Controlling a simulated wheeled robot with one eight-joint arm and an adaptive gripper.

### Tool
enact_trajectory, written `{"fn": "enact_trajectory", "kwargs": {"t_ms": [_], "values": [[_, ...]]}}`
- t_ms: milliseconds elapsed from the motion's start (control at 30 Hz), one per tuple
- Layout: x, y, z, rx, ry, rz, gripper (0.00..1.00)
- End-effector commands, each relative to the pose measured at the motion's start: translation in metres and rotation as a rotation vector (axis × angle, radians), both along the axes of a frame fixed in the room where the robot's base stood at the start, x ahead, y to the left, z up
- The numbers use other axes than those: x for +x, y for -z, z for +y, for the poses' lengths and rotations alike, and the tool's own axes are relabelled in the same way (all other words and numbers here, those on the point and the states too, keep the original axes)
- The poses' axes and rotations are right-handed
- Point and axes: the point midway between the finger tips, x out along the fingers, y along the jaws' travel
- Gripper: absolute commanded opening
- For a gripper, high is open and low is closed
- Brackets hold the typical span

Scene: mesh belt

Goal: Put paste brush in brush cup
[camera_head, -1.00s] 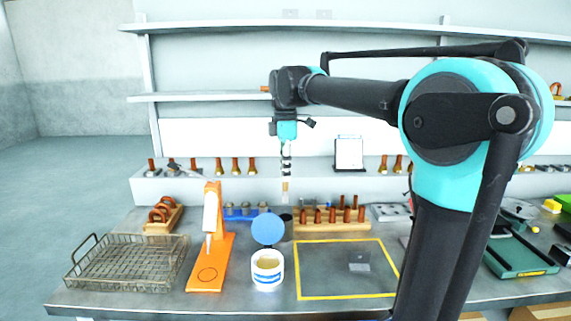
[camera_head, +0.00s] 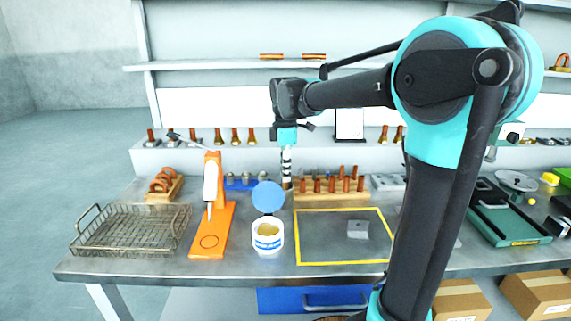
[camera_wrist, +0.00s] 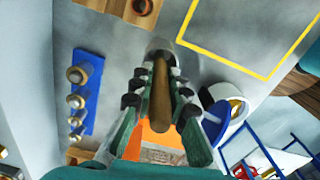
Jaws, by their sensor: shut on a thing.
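My gripper (camera_head: 287,168) is shut on the paste brush and points straight down over the back of the bench. The brush's brown handle (camera_wrist: 160,95) lies between my fingers in the wrist view, where my gripper (camera_wrist: 160,78) also shows. The brush cup (camera_wrist: 161,45), a small round grey cup with a dark inside, is at the far end of the brush. The brush's lower end lines up with the cup's opening; its tip is hidden, so I cannot tell how deep it reaches. In the head view, gripper and cup overlap at the rack's left end.
An open white paste tub (camera_head: 268,238) with a raised blue lid stands in front. A wooden rack (camera_head: 330,195) of copper pieces is close right, a blue holder (camera_head: 243,183) close left. An orange stand (camera_head: 211,215) and wire basket (camera_head: 135,232) are further left.

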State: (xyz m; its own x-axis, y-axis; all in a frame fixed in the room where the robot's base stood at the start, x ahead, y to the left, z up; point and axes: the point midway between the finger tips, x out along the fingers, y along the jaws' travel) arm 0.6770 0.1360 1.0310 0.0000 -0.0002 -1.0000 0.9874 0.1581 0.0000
Motion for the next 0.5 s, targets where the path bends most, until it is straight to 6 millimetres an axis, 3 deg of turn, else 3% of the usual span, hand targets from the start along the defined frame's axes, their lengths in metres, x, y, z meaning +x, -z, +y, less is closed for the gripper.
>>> {"fn": "enact_trajectory", "kwargs": {"t_ms": [500], "values": [[0.0000,0.0110,0.0000,0.000,0.000,0.000,0.00]]}}
